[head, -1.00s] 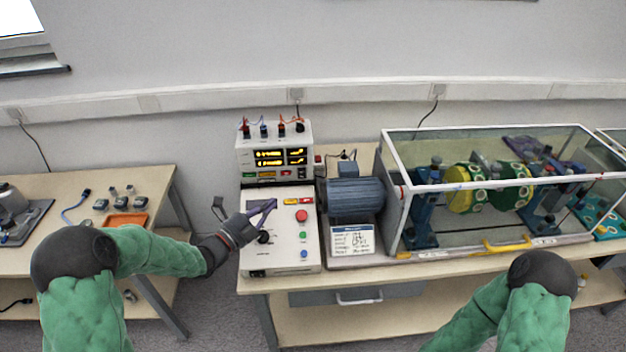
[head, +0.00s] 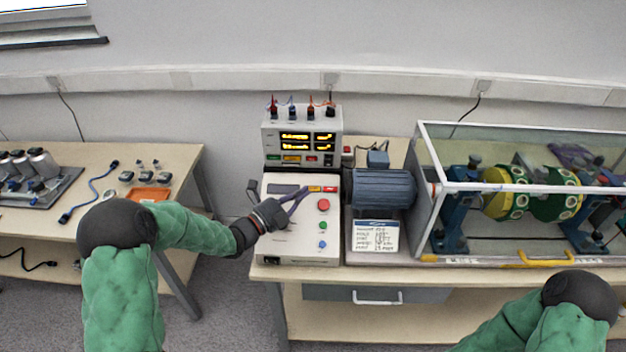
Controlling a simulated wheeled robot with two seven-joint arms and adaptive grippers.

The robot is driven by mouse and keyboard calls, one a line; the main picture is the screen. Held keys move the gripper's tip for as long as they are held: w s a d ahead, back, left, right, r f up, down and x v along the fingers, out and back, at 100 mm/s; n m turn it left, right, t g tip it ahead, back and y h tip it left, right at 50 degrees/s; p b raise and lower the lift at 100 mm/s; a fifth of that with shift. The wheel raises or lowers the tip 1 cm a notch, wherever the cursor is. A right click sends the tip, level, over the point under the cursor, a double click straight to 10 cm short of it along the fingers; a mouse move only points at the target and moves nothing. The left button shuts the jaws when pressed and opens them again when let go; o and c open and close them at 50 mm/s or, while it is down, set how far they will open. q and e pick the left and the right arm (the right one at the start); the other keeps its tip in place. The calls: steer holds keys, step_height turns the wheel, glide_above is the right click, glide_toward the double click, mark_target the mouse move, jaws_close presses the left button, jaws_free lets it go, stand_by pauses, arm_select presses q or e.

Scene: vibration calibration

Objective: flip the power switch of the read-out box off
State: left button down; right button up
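The read-out box (head: 270,140) is a pale box at the back of the bench, with lit yellow digits on its dark displays. A row of small coloured labels and switches runs along its lower front; a red piece (head: 312,160) sits there, but I cannot tell which is the power switch or its position. My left gripper (head: 307,190) reaches in from the left, in front of and below the read-out box, over the control box. Its dark fingers converge at their tips, shut and empty. My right gripper is out of view; only my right arm shows at bottom right.
The white control box (head: 300,248) has a red button (head: 323,205) close to my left fingers. A blue motor (head: 383,188) and glass-walled enclosure (head: 440,130) stand right. A label card (head: 375,236) lies before the motor. A side table (head: 100,160) holds small parts at left.

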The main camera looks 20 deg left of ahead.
arm_select(q)
steer(key=b, duration=0.2)
glide_toward(337, 156)
steer(key=d, duration=0.3)
steer(key=shift+s+d+f, duration=0.25)
steer(key=shift+d+f, duration=0.1)
steer(key=w, duration=0.1)
steer(key=w+a, duration=0.1)
steer(key=w, duration=0.1)
steer(key=shift+w+r+b, duration=0.1)
steer(key=shift+r+b, duration=0.1)
steer(key=shift+b, duration=0.1)
steer(key=shift+w+r, duration=0.15)
steer(key=shift+w, duration=0.3)
steer(key=shift+r, duration=0.1)
steer(key=shift+w+a+r+n+g+p, duration=0.2)
steer(key=shift+w+r+n+g+p, duration=0.15)
steer(key=shift+p, duration=0.25)
steer(key=shift+f, duration=0.3)
